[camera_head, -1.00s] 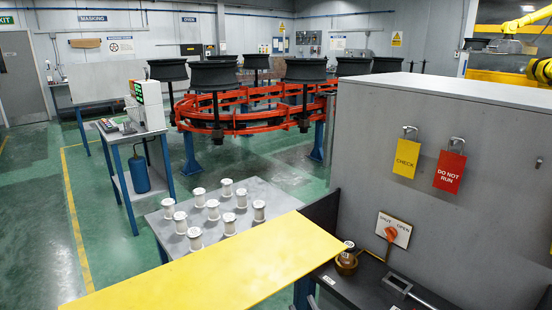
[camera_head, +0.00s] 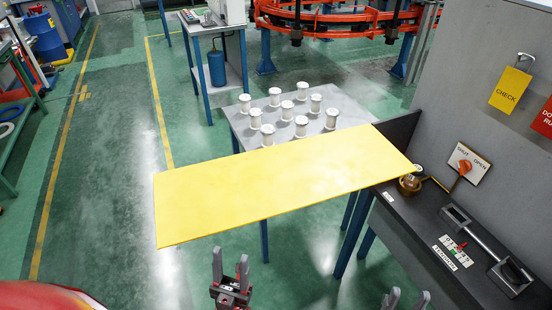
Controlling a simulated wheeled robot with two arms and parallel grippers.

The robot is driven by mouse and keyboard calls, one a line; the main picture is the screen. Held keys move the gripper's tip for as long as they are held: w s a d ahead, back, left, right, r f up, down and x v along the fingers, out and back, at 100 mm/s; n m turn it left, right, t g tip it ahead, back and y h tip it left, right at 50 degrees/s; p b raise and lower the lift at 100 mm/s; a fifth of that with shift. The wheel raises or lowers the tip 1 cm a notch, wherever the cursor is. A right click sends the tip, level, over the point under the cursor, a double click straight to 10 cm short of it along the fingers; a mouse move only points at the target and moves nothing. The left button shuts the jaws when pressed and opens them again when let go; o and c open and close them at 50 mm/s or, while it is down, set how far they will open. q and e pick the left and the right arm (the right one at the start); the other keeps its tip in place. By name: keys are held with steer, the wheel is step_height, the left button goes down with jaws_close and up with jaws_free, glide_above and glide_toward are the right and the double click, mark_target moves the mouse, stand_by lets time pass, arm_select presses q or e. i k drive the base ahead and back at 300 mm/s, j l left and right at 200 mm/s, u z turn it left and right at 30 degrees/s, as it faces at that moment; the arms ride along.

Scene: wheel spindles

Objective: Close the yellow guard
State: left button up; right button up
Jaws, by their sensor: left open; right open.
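The yellow guard (camera_head: 275,187) is a flat yellow panel. It sticks out level to the left from the dark bench (camera_head: 425,225), across the middle of the head view. My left gripper (camera_head: 230,262) is open and empty, with its fingers up, below the panel's near edge in the picture and apart from it. My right gripper (camera_head: 409,296) is at the bottom edge, partly cut off, open, in front of the bench. An orange handle (camera_head: 464,167) sits on a plate marked SHUT and OPEN on the grey cabinet wall.
A grey table (camera_head: 243,128) with several white spools stands behind the panel. A brass-coloured part (camera_head: 409,184) sits on the bench by the panel's right end. A grey bar fixture (camera_head: 485,245) lies on the bench. Green floor (camera_head: 110,150) is clear to the left.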

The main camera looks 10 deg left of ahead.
mark_target(196, 201)
steer(key=j+u, duration=0.1)
steer(key=u, duration=2.05)
steer(key=i+j, duration=0.15)
steer(key=i, duration=0.4)
steer(key=i+j+z, duration=0.15)
steer(key=i, duration=0.4)
steer(key=i+j, duration=0.15)
steer(key=i, duration=0.35)
steer(key=i+z, duration=0.1)
steer(key=i, duration=0.6)
steer(key=i+j+z, duration=0.1)
steer(key=i, duration=0.6)
steer(key=i+z, duration=0.15)
steer(key=z, duration=3.9)
steer(key=k+u, duration=0.15)
steer(key=u, duration=0.3)
